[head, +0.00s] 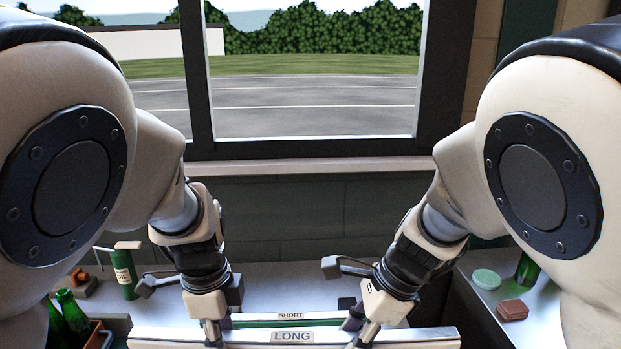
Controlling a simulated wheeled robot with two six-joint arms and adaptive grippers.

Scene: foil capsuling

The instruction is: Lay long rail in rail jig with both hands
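A long pale bar with a LONG label (292,337) runs across the bottom edge of the head view. Behind it is a green strip (262,323) with a SHORT label (290,315) above it. I cannot tell which of these parts is the long rail and which is the rail jig. My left gripper (218,328) points down at the left part of the labelled bar. My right gripper (358,330) points down at its right part, tilted. The fingertips overlap the bar, and their grip is too hidden to judge.
On the left stand a dark green cylinder (124,274) with a pale label, and green bottles (72,312) by an orange crate (97,335). On the right side surface are a mint round tub (486,279), a reddish box (512,310) and a green bottle (527,268). A window is behind.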

